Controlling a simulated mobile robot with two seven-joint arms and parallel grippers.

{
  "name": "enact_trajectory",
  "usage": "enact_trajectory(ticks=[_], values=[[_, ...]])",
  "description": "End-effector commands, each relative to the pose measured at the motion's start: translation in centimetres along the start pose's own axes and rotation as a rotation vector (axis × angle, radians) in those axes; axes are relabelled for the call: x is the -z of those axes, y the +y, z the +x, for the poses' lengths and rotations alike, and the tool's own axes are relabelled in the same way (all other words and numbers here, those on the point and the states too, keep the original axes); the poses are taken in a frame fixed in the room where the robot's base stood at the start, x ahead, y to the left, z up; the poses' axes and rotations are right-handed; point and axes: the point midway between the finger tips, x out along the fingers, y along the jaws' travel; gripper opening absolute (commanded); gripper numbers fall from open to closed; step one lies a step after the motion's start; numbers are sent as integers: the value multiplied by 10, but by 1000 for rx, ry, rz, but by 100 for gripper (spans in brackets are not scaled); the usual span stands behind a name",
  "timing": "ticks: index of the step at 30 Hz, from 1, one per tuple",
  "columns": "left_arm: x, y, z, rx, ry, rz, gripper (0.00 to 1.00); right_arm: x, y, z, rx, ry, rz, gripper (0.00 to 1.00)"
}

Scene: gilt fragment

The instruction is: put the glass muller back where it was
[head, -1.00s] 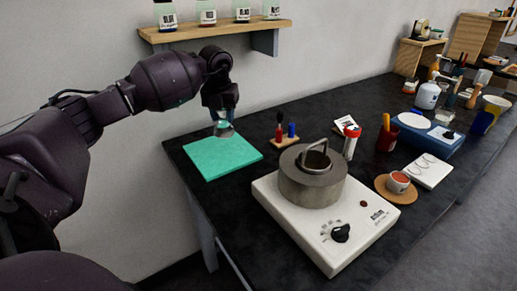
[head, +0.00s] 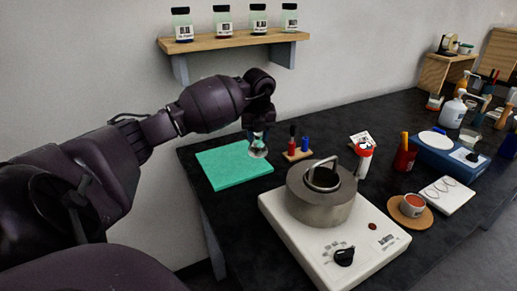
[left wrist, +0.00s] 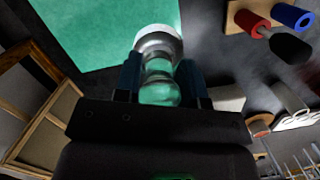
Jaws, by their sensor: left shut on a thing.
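The glass muller (head: 258,151) is clear, with a wide flat foot and a rounded knob. In the left wrist view the muller (left wrist: 158,62) sits between the two blue-grey fingers of my left gripper (left wrist: 159,82), which is shut on it. In the head view my left gripper (head: 259,136) holds it upright at the right edge of the green mat (head: 225,168). I cannot tell whether its foot touches anything. The mat also fills the upper left of the left wrist view (left wrist: 100,30). My right gripper is not in view.
A small wooden stand (head: 298,155) with a red and a blue tool is just right of the muller. A white hotplate (head: 330,240) bearing a metal pot (head: 322,200) stands in front. A wooden shelf (head: 225,41) with several jars hangs on the wall above.

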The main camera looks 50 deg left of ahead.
Motion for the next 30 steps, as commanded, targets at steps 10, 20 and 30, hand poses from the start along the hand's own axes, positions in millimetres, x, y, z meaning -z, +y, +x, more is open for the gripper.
enact_trajectory(ticks=[10, 20, 30], values=[[7, 0, 44, -1, 2, 1, 11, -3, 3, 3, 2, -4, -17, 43], [7, 0, 46, 1, -1, 1, 11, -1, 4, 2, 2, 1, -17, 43], [7, 0, 49, 0, 0, 1, 62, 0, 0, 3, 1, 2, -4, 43]])
